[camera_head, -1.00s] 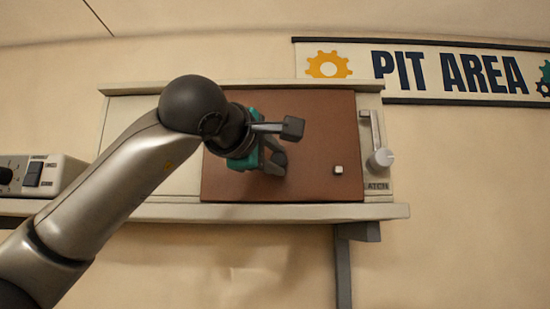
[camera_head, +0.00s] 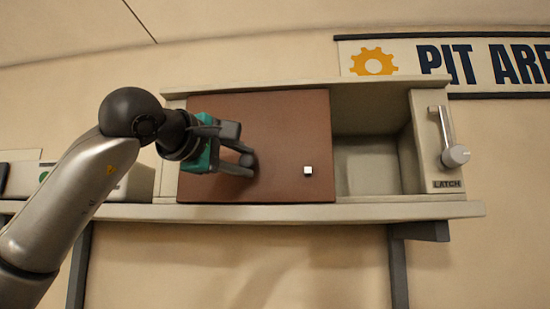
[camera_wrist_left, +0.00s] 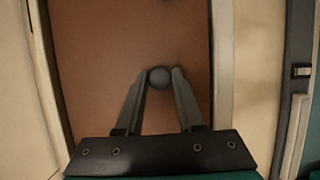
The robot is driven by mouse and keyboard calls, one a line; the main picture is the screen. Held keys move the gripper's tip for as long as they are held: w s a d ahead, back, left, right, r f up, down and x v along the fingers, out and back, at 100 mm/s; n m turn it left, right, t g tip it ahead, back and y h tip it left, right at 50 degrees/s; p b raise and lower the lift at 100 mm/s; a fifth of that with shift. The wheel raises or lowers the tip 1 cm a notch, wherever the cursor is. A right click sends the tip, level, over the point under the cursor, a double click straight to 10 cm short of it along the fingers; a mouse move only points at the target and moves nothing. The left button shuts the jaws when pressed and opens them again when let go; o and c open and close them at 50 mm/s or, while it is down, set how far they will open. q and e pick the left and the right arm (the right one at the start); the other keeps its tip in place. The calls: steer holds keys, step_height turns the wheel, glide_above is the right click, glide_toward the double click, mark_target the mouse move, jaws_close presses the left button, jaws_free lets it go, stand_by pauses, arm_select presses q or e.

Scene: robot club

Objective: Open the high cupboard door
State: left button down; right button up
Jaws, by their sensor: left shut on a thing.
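The high cupboard (camera_head: 400,88) hangs on the wall. Its brown sliding door (camera_head: 275,125) covers the left and middle part, and an open, empty-looking compartment (camera_head: 368,165) shows to the right of it. My left gripper (camera_head: 247,166) is at the door's face, shut on a round grey knob; in the left wrist view the knob (camera_wrist_left: 160,77) sits between the two fingertips (camera_wrist_left: 160,80). A small white square piece (camera_head: 308,170) is on the door. My right gripper is not in view.
A latch panel (camera_head: 446,184) with a lever and round grey handle (camera_head: 455,156) is on the cupboard's right end. A shelf ledge (camera_head: 330,212) runs below. A switch box (camera_head: 125,182) stands at left. A PIT AREA sign (camera_head: 470,64) is above right.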

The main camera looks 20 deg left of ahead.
arm_select(q)
steer(key=s+a+p, duration=0.1)
steer(key=s+a, duration=0.1)
steer(key=a, duration=0.5)
steer(key=c, duration=0.5)
jaws_free()
steer(key=shift+c, duration=0.2)
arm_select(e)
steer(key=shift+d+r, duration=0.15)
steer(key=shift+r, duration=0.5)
arm_select(q)
steer(key=s+a+b, duration=0.1)
steer(key=s+b, duration=0.1)
steer(key=s, duration=1.3)
steer(key=shift+a, duration=0.35)
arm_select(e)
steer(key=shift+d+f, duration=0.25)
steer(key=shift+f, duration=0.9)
